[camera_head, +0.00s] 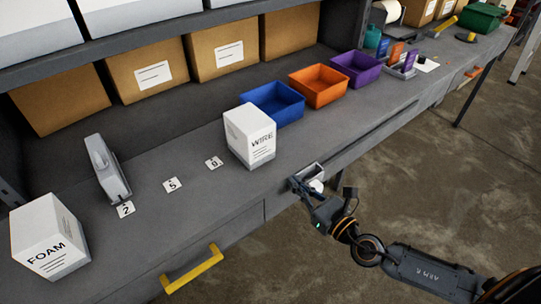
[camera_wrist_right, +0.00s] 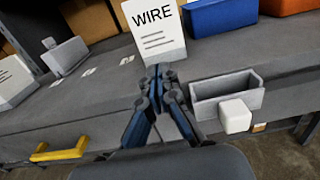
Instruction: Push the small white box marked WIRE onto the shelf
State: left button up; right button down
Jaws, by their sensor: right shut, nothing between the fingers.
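The white box marked WIRE (camera_head: 249,137) stands upright on the grey worktop (camera_head: 190,210), near its front edge and left of the blue bin. It also shows in the right wrist view (camera_wrist_right: 155,30), straight ahead of the fingertips. My right gripper (camera_head: 294,181) is at the worktop's front edge, to the right of and nearer than the box. In the right wrist view the fingers of that gripper (camera_wrist_right: 158,70) are shut together and empty. A gap shows between fingertips and box in the head view. My left gripper is not in view.
Blue (camera_head: 273,103), orange (camera_head: 318,85) and purple (camera_head: 356,69) bins stand right of the box. A small grey holder (camera_head: 309,171) sits beside my right gripper. Number cards, a grey device (camera_head: 107,168) and a FOAM box (camera_head: 48,238) are left. Cardboard boxes (camera_head: 147,76) stand behind.

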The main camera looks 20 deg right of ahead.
aim_at(264, 153)
jog(key=p+x, duration=0.2)
jog(key=x, duration=0.8)
jog(key=shift+p, duration=0.3)
jog(key=shift+w+a, duration=0.2)
jog(key=shift+w, duration=0.4)
jog(key=shift+x, duration=1.7)
jog(key=shift+s, duration=0.1)
jog(key=shift+d+f+b, duration=0.1)
jog(key=shift+d+b, duration=0.05)
jog(key=shift+b, duration=0.15)
